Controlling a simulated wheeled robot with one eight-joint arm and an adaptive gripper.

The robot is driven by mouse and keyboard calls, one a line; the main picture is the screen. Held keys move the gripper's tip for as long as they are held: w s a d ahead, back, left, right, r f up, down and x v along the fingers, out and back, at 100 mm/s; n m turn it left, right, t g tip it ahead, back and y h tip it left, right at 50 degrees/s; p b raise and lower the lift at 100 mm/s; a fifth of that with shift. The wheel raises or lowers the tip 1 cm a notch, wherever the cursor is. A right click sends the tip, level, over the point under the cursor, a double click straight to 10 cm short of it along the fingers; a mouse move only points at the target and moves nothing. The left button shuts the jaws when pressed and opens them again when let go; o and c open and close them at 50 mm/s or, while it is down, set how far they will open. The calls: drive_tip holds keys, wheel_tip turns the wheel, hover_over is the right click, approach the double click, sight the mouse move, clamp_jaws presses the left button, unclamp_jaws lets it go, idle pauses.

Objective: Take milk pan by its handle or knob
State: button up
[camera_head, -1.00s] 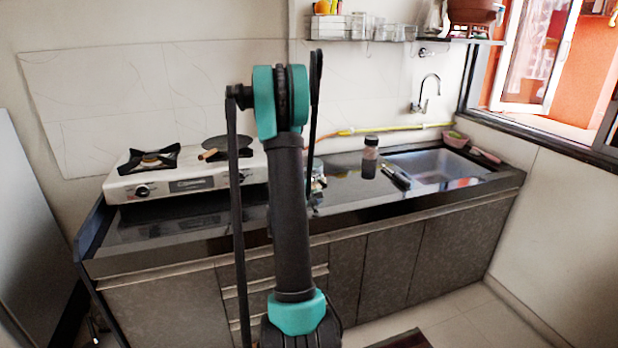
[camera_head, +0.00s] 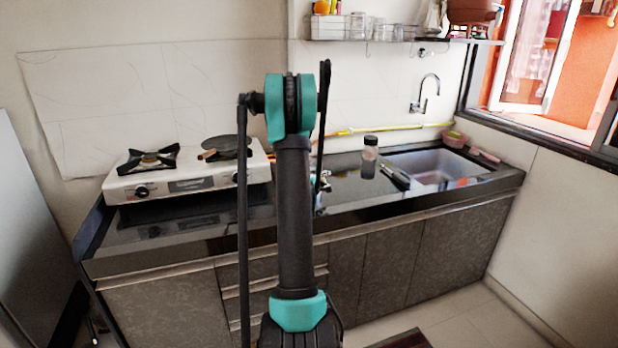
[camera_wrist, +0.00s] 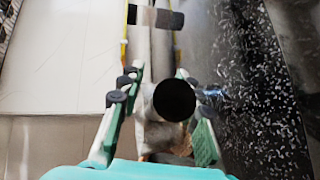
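In the wrist view, a black round end (camera_wrist: 174,100) sits between the fingers of my gripper (camera_wrist: 160,98), nearer the right finger. It looks like the end of the milk pan's handle or its knob, but blur makes this unsure. A pale, blurred surface shows below it. My fingers stand apart on either side; I cannot tell whether either touches it. In the head view, my arm hides most of the gripper and the pan area; a small shiny metal part (camera_head: 319,200) shows just right of the arm, and I cannot tell what it belongs to.
A white stove (camera_head: 184,187) with a dark flat pan (camera_head: 228,147) stands left of my arm. A dark-capped bottle (camera_head: 369,160) stands on the counter to the right, before the sink (camera_head: 437,167). A shelf (camera_head: 400,41) with glasses hangs above. The wall is close behind.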

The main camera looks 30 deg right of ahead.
clamp_jaws()
drive_tip(key=shift+r, duration=0.1)
idle(0.3)
